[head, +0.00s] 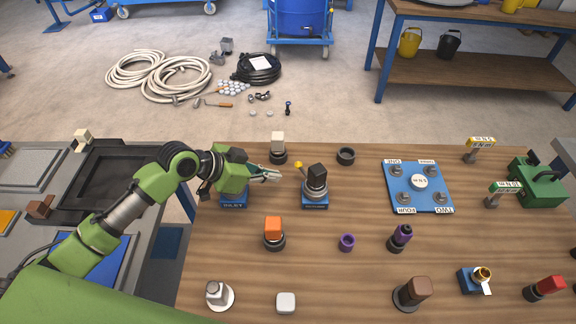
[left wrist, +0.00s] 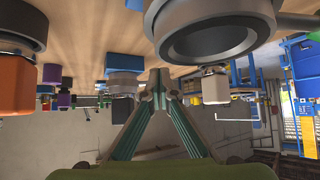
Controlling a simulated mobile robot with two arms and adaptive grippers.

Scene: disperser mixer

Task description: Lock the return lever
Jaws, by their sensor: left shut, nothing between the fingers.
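A dark coupling (head: 317,180) stands upright on a blue base (head: 315,204); the label on its front is too small to read surely. A lever with a yellow knob (head: 298,165) sticks out at its upper left. Another blue base (head: 234,204), also labelled, sits under my left gripper, which hides most of what it carries. My left gripper (head: 278,175) is shut and empty, its tips pointing right, a short way left of the yellow knob. In the left wrist view its fingertips (left wrist: 160,76) meet beside a large grey ring (left wrist: 215,32). My right gripper is not in view.
A cream-topped fitting (head: 278,145) stands just behind my left gripper. An orange-topped fitting (head: 274,230) stands in front. A black ring (head: 346,156), a purple ring (head: 347,242) and a blue numbered plate (head: 417,202) lie to the right. Bare wood lies between them.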

